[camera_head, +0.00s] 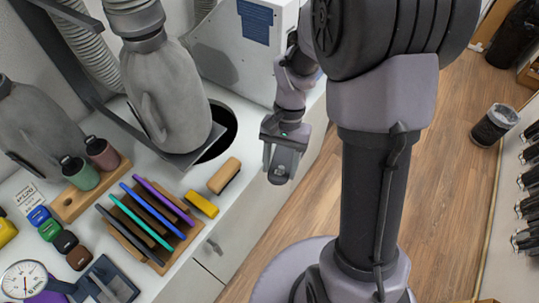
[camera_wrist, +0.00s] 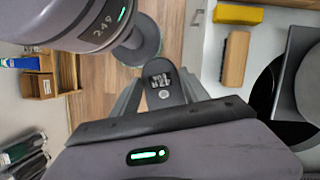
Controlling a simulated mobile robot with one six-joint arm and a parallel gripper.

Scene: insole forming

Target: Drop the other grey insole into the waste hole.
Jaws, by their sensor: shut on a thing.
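My gripper (camera_wrist: 163,98) is shut on a dark grey insole (camera_wrist: 160,72) with white marking on it, which points away from the wrist. In the head view my gripper (camera_head: 284,148) is to the right of the white counter's front edge, over the floor, and the insole's end (camera_head: 280,176) shows below it. The waste hole (camera_head: 225,130) is a dark round opening in the counter, left of my gripper and apart from it. A grey machine part covers some of it. The hole also shows at the right of the wrist view (camera_wrist: 262,92).
A wooden-backed brush (camera_head: 224,175) and a yellow block (camera_head: 202,204) lie on the counter (camera_head: 205,262) near the hole. A rack of coloured sheets (camera_head: 140,215) stands to their left. Grey bag-like forms (camera_head: 165,90) rise behind. A waste bin (camera_head: 494,124) stands on the floor.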

